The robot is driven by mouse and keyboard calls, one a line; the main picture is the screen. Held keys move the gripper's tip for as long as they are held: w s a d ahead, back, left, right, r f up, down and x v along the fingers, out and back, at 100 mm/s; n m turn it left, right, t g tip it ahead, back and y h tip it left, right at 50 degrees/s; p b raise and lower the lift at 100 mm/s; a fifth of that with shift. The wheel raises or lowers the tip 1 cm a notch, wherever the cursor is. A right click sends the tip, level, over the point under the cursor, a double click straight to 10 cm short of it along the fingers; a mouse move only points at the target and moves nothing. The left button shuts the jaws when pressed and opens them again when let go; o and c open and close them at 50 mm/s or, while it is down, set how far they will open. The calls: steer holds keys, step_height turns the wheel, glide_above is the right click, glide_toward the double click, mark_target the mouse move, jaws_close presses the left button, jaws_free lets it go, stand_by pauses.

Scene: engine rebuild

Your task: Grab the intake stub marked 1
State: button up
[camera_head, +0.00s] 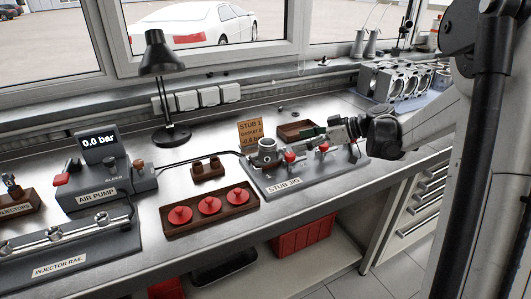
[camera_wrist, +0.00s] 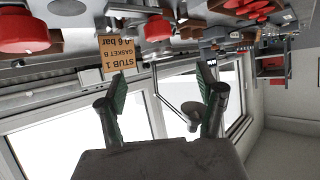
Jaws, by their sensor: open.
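An orange-brown card reading "STUB 1, GASKET B" (camera_head: 250,132) stands behind the jig labelled STUB JIG (camera_head: 285,187). A silver ring-shaped part, seemingly the stub (camera_head: 267,151), sits on the jig's left side in front of the card. My gripper (camera_head: 314,133) is right of the stub, above the jig, pointing left. In the wrist view the picture is upside down; my gripper (camera_wrist: 162,78) is open with green pads and nothing between them. The card (camera_wrist: 117,54) shows there beyond the left finger. A silver part at the top edge is cut off.
Red-knobbed clamps (camera_head: 290,157) stand on the jig under my gripper. A tray with red discs (camera_head: 167,222), a small brown block (camera_head: 207,169) and the air pump (camera_head: 110,185) reading 0.0 bar lie left. A desk lamp (camera_head: 163,80) stands behind; an engine block (camera_head: 395,82) is back right.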

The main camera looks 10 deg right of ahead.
mark_target(275, 147)
steer(key=shift+n, duration=0.3)
steer(key=x, duration=0.5)
steer(key=w+d+x, duration=0.1)
steer(key=x, duration=0.2)
steer(key=shift+f, duration=0.35)
steer(key=shift+s+x, duration=0.2)
steer(key=shift+x, duration=2.5)
steer(key=shift+a, duration=0.1)
steer(key=c, duration=1.6)
steer(key=shift+o, duration=0.2)
